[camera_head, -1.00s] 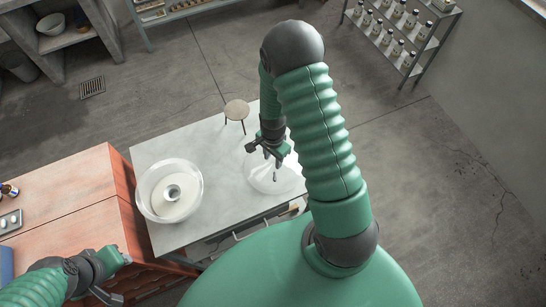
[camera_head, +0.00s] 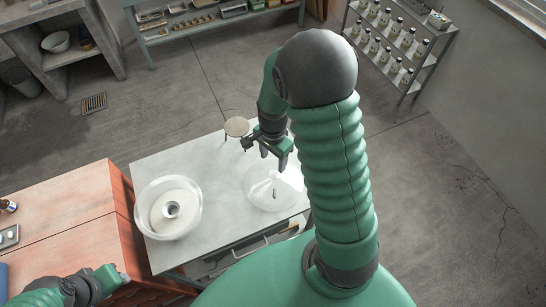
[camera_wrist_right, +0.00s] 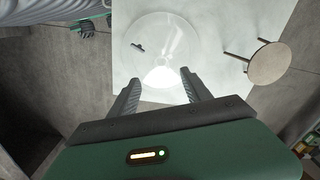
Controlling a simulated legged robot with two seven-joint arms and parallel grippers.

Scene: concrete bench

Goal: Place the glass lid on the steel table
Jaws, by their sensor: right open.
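The clear glass lid (camera_head: 268,197) with a small dark knob lies on the right part of the steel table (camera_head: 215,165). It also shows in the right wrist view (camera_wrist_right: 165,55), flat on the pale tabletop, just beyond the fingertips. My right gripper (camera_head: 275,153) is open and empty above the table, apart from the lid; its two spread fingers show in the right wrist view (camera_wrist_right: 162,88). My left gripper (camera_head: 118,281) is at the lower left over the red wooden cabinet; its jaws are too unclear to judge.
A glass bowl (camera_head: 151,222) with a white filling and a metal piece in its middle stands on the table's left part. A small round stool (camera_head: 237,127) is at the table's back edge. The red cabinet (camera_head: 70,213) adjoins the table at left.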

